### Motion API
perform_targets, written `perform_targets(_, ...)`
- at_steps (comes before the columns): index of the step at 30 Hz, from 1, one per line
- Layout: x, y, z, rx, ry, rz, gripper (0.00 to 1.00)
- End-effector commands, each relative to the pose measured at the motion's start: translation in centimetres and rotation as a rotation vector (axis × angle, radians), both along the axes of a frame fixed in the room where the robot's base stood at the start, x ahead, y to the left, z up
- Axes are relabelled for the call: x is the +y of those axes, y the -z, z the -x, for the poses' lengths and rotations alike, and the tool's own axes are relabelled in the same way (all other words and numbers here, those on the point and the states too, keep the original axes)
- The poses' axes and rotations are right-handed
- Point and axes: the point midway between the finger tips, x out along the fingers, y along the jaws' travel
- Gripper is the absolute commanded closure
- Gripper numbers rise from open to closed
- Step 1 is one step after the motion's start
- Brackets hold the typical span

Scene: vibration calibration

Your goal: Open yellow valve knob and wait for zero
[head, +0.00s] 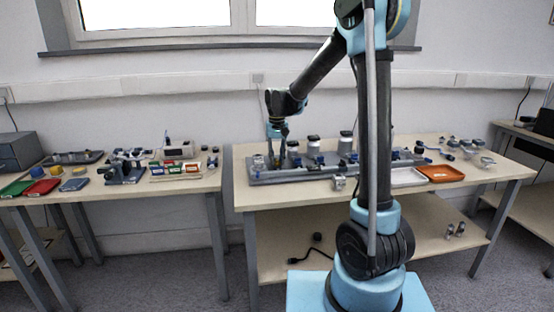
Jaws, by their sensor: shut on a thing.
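A long grey calibration rig (325,174) lies on the middle table, with several dark-topped instruments and blue fittings on it. My gripper (277,158) reaches down to the left end of the rig, with its fingertips low among the fittings. It is shut on a small part there, which the fingers mostly hide. A small yellowish round fitting (259,160) shows at the rig's left end, just left of my gripper. It is too small to tell whether this is the valve knob or how far it is turned. No readout is legible.
A white tray (408,178) and an orange tray (441,173) lie on the right of the middle table (300,193). The left table (130,189) holds coloured trays and instruments. My arm column blocks part of the rig.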

Motion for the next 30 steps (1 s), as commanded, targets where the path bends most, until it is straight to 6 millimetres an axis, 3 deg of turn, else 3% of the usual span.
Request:
perform_targets(6, 0.0, 0.0, -0.2, -0.003, 0.0, 0.0, 1.0)
perform_targets(7, 0.0, 0.0, -0.2, -0.003, 0.0, 0.0, 0.7)
perform_targets(9, 0.0, 0.0, -0.2, -0.003, 0.0, 0.0, 0.55)
perform_targets(22, 0.0, -0.5, 0.0, 0.0, -0.001, 0.0, 0.55)
perform_targets(30, 0.0, -4.3, 0.0, 0.0, -0.001, 0.0, 0.55)
